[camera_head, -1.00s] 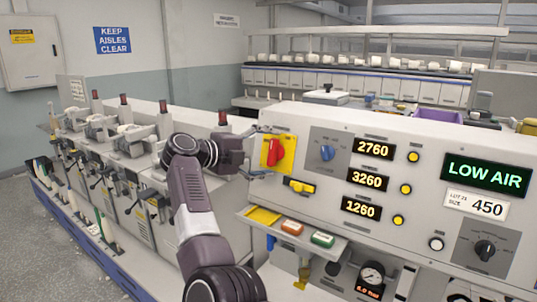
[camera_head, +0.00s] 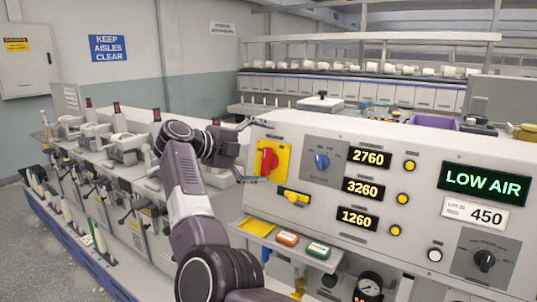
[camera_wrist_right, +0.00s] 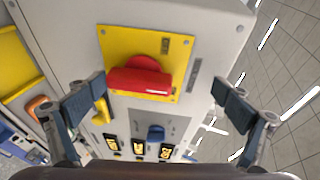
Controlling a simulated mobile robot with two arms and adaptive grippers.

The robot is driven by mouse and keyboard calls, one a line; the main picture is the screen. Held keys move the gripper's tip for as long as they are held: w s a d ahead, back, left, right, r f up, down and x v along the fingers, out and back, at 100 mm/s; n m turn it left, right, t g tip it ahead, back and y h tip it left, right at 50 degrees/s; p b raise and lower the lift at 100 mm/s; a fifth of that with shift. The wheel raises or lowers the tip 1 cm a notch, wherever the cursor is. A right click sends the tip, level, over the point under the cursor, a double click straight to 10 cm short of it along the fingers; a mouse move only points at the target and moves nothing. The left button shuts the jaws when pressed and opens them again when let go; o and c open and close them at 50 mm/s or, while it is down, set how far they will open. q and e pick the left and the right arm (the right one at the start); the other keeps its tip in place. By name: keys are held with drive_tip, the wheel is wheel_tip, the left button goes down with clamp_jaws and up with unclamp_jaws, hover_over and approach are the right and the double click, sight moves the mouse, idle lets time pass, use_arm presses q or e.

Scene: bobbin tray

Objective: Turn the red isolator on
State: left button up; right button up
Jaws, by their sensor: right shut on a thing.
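The red isolator handle (camera_head: 267,162) sits on a yellow plate (camera_head: 285,160) at the left end of the grey control panel and stands roughly upright in the head view. In the right wrist view the handle (camera_wrist_right: 140,80) lies across the yellow plate (camera_wrist_right: 180,60). My right gripper (camera_head: 248,152) is just left of the plate and faces it. Its fingers (camera_wrist_right: 160,95) stand wide apart in the wrist view, with the handle ahead between them and a visible gap on the right side. My left gripper is not in view.
A blue knob (camera_head: 321,161) and a yellow lever (camera_head: 294,197) are close to the isolator. Lit number displays (camera_head: 366,157) and a LOW AIR sign (camera_head: 484,181) are further right. A machine row (camera_head: 120,185) runs along the left.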

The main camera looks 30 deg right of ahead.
drive_tip(key=shift+s+a+r, duration=0.1)
drive_tip(key=shift+a+r, duration=0.3)
drive_tip(key=shift+r, duration=0.15)
drive_tip(key=shift+s+a+r, duration=0.1)
drive_tip(key=shift+a+r, duration=0.25)
drive_tip(key=shift+r, duration=0.2)
drive_tip(key=shift+w+a+p, duration=0.1)
drive_tip(key=shift+a+p, duration=0.2)
drive_tip(key=shift+a, duration=0.05)
drive_tip(key=a, duration=0.1)
drive_tip(key=s+a, duration=0.1)
drive_tip(key=a+r, duration=0.1)
drive_tip(key=shift+s+a+p, duration=0.1)
drive_tip(key=shift+s+p, duration=0.15)
drive_tip(key=shift+p, duration=0.05)
drive_tip(key=p, duration=0.1)
approach(268, 147)
drive_tip(key=shift+s+a+f, duration=0.2)
drive_tip(key=shift+s+a, duration=0.2)
drive_tip(key=shift+a, duration=0.05)
drive_tip(key=shift+s+a+f, duration=0.2)
drive_tip(key=shift+s+a, duration=0.25)
drive_tip(key=shift+p, duration=0.3)
